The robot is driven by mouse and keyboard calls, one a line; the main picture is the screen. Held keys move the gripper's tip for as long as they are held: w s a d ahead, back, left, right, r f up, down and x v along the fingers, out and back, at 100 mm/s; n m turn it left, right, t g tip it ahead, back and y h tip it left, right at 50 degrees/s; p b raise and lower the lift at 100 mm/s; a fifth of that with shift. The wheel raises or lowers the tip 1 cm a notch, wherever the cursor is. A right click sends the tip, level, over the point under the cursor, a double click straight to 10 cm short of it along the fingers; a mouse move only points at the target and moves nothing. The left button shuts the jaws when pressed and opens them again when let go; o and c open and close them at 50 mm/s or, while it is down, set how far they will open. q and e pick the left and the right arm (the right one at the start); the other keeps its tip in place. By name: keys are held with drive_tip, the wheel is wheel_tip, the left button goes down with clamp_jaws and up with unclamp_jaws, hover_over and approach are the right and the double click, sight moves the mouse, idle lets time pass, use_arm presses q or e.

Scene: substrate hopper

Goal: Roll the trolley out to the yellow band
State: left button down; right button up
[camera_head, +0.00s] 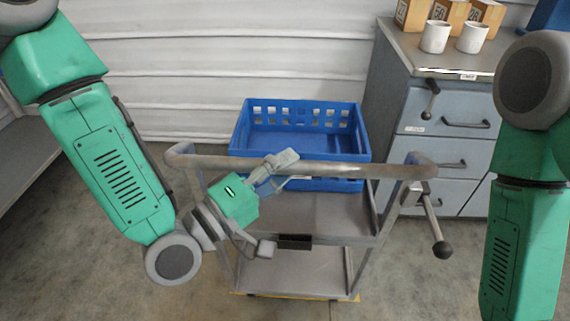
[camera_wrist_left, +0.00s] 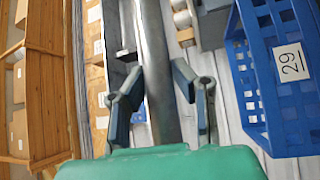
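The grey metal trolley (camera_head: 300,272) stands ahead of me, with its push bar (camera_head: 345,170) nearest the top. A blue crate (camera_head: 350,184) rests on its upper shelf; the crate also shows in the left wrist view (camera_wrist_left: 285,95). My left gripper (camera_head: 285,169) is at the middle of the bar. In the left wrist view, its fingers (camera_wrist_left: 160,75) lie on both sides of the bar (camera_wrist_left: 157,45), close against it. A thin yellow strip (camera_head: 237,293) shows at the trolley's foot, mostly hidden by it. My right gripper is out of view.
A ball-ended lever (camera_head: 433,222) sticks out at the trolley's right. A grey drawer cabinet (camera_head: 415,97) stands behind right, bearing two white mugs (camera_head: 435,37) and several cardboard boxes. A grey shelf (camera_head: 25,160) is at left. Bare floor (camera_head: 110,265) lies left of the trolley.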

use_arm(q)
drive_tip(key=shift+w+a, duration=0.1)
drive_tip(key=shift+w, duration=0.5)
drive_tip(key=shift+w+f, duration=0.1)
drive_tip(key=shift+f, duration=0.1)
drive_tip(key=c, duration=1.3)
unclamp_jaws()
drive_tip(key=v, duration=1.2)
